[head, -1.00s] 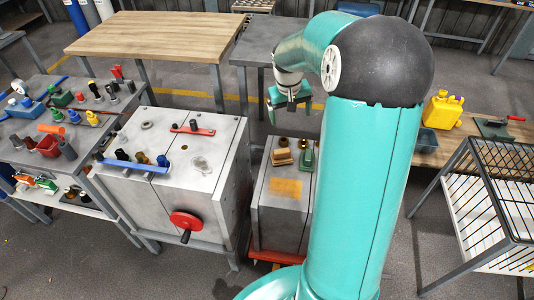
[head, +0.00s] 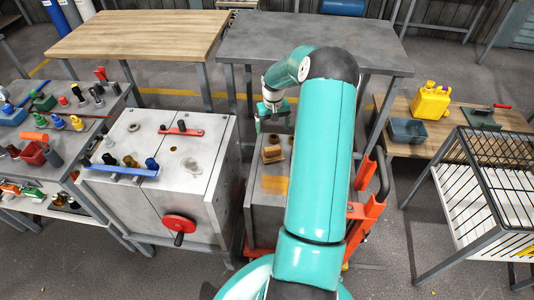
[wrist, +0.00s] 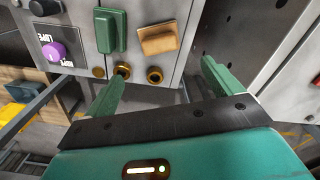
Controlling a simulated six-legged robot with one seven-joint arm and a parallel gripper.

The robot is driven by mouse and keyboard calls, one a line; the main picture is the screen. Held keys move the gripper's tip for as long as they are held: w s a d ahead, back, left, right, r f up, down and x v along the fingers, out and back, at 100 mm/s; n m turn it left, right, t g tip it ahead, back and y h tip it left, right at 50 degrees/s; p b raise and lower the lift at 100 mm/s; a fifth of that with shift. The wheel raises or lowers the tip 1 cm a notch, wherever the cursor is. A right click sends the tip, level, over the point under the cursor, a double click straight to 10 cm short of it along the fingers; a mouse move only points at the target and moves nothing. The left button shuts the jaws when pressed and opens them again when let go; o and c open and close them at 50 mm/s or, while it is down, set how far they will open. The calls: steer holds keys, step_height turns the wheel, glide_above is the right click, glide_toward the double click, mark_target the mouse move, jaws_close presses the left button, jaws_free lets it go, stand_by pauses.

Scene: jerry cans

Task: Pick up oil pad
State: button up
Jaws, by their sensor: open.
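A tan block with a handle-like top (head: 272,153) stands on a small grey cabinet (head: 262,208). A flat orange patch (head: 274,185) lies on the cabinet nearer to me, partly behind my arm. I cannot tell for sure which of these is the oil pad. In the wrist view, the tan block (wrist: 158,40) sits beside a green block (wrist: 111,31), with brass fittings by them. My gripper (head: 272,116) is just beyond the tan block in the head view. In the wrist view my gripper (wrist: 165,69) is open, its green fingers apart with nothing between them.
A larger grey cabinet (head: 203,208) with a red hand wheel (head: 179,226) stands to the left. An orange hand truck (head: 368,215) is right of my arm. A yellow jerry can (head: 430,102) and grey bin (head: 408,131) are on the right bench. A grey table (head: 320,42) stands behind.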

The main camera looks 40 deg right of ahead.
glide_above(273, 148)
step_height(273, 148, down, 8)
steer(key=shift+s+r, duration=0.1)
steer(key=shift+r, duration=0.05)
steer(key=shift+f, duration=2.8)
steer(key=c, duration=1.2)
steer(key=shift+w+r, duration=0.15)
steer(key=shift+w, duration=0.05)
